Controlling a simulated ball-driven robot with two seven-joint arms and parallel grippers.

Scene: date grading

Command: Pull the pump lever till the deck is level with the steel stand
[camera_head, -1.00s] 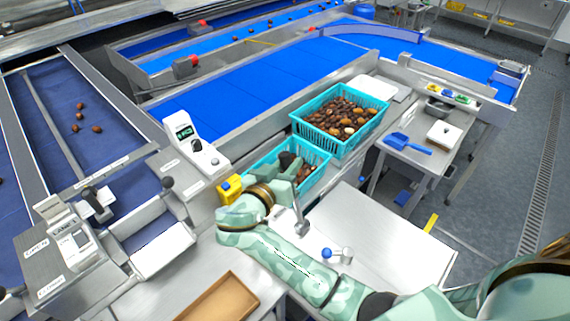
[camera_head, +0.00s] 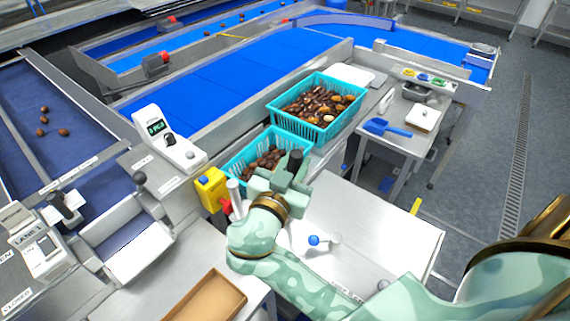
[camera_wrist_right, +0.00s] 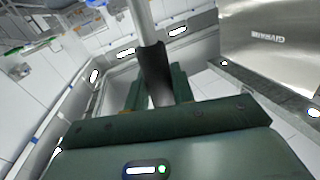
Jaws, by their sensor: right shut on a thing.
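My right gripper (camera_head: 287,178) is shut on the pump lever's black grip (camera_head: 295,160), whose end shows above the fingers in the head view. In the right wrist view the black grip (camera_wrist_right: 155,75) sits between the fingers, with a pale metal rod running out from it. A flat pale deck (camera_head: 385,228) lies right of my forearm, which hides its near left part. The steel stand seems to be the small table (camera_head: 400,147) behind the deck, but I cannot be sure. Their relative height is hard to judge. My left gripper is out of view.
Two teal crates of dates, the smaller (camera_head: 240,160) and the larger (camera_head: 318,128), stand behind my gripper. A yellow box (camera_head: 211,189) is close to its left. A blue scoop (camera_head: 386,127) lies on the small table. A brown tray (camera_head: 210,300) lies at the front.

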